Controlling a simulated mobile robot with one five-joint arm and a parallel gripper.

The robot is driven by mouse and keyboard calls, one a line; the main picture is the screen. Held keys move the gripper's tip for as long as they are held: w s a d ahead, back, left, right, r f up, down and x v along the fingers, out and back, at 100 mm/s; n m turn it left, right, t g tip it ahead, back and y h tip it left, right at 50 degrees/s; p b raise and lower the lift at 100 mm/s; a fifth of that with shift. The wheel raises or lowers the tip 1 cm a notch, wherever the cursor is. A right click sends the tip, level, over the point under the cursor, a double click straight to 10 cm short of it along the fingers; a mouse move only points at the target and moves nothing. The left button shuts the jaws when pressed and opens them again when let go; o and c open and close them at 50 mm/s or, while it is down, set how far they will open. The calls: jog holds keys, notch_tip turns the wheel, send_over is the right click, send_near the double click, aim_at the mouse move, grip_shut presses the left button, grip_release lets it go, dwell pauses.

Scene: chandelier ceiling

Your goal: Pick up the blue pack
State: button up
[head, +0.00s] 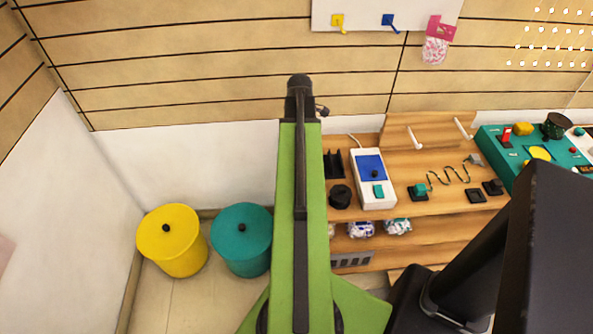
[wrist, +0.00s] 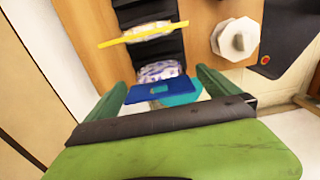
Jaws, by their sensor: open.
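The blue pack is in the wrist view, with a flat blue header strip (wrist: 146,92) and a white bag with a purple-blue pattern (wrist: 160,70). It is at the lower end of a dark rack. My gripper (wrist: 161,79) is open, its two green fingers on either side of the pack, with the pack showing between the fingertips. I cannot tell whether either finger touches it. A teal piece (wrist: 182,92) shows beside the blue strip, partly hidden by my gripper. In the head view my gripper is not clearly visible.
A yellow-strip pack (wrist: 145,35) lies farther up the dark rack (wrist: 160,50). A white knob-like object (wrist: 236,38) is to the right. In the head view, patterned packs (head: 361,229) sit on the lower shelf (head: 425,235); yellow (head: 172,250) and teal (head: 242,248) bins stand left.

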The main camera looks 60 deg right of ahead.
jog(key=shift+f, duration=0.15)
notch_tip(320, 180, down, 5)
jog(key=b, duration=0.5)
jog(key=shift+w+f, duration=0.15)
jog(key=shift+f, duration=0.05)
jog(key=shift+r, duration=0.2)
jog(key=c, duration=1.4)
